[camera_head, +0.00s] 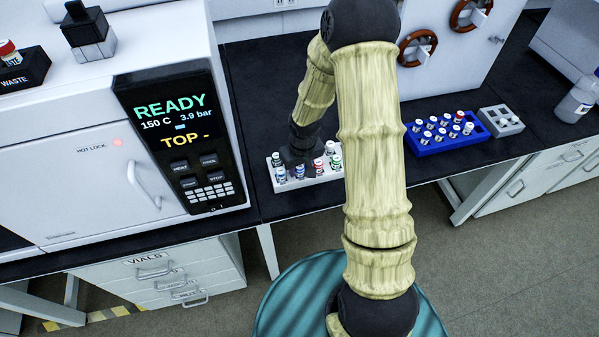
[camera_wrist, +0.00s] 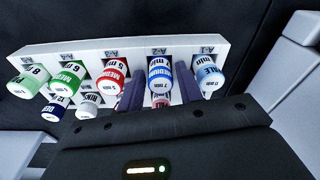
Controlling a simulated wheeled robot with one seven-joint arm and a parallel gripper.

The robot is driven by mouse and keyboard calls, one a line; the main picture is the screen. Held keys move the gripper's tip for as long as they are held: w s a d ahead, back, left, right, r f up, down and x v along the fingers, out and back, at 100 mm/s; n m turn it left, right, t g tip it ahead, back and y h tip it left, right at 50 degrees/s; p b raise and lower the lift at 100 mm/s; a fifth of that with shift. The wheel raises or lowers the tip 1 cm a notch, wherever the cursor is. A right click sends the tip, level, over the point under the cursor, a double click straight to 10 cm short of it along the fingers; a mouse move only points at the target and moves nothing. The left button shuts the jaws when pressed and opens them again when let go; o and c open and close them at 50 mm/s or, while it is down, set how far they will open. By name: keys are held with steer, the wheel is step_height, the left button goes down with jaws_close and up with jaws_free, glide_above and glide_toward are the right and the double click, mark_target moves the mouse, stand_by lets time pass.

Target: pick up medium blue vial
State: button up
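The medium blue vial (camera_wrist: 160,72) stands in the white rack, in the slot row marked A-2, and its label reads 7 min. In the head view the blue vial (camera_head: 299,171) shows at the rack's near side. My gripper (camera_wrist: 159,90) reaches down at the rack with one finger on each side of this vial. The fingers are apart, with the vial between them; contact is not clear. In the head view my gripper (camera_head: 299,158) is over the rack and hides part of it.
The white rack (camera_wrist: 225,47) also holds a pale blue vial (camera_wrist: 208,75), a red vial (camera_wrist: 112,76), and several others close by. A blue rack (camera_head: 428,152) of vials and a grey rack (camera_head: 485,113) stand to the right. The READY machine (camera_head: 60,150) is on the left.

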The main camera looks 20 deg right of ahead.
mark_target(300, 167)
steer(key=shift+w, duration=0.1)
steer(key=shift+c, duration=1.1)
steer(key=shift+a, duration=0.1)
steer(key=c, duration=0.5)
steer(key=shift+c, duration=0.2)
steer(key=shift+r, duration=0.1)
steer(key=shift+d+r, duration=0.2)
steer(key=shift+r, duration=0.05)
step_height(300, 167, up, 9)
steer(key=shift+a+r+p, duration=0.1)
steer(key=shift+r+p, duration=0.1)
steer(key=shift+p, duration=0.4)
steer(key=shift+f, duration=0.15)
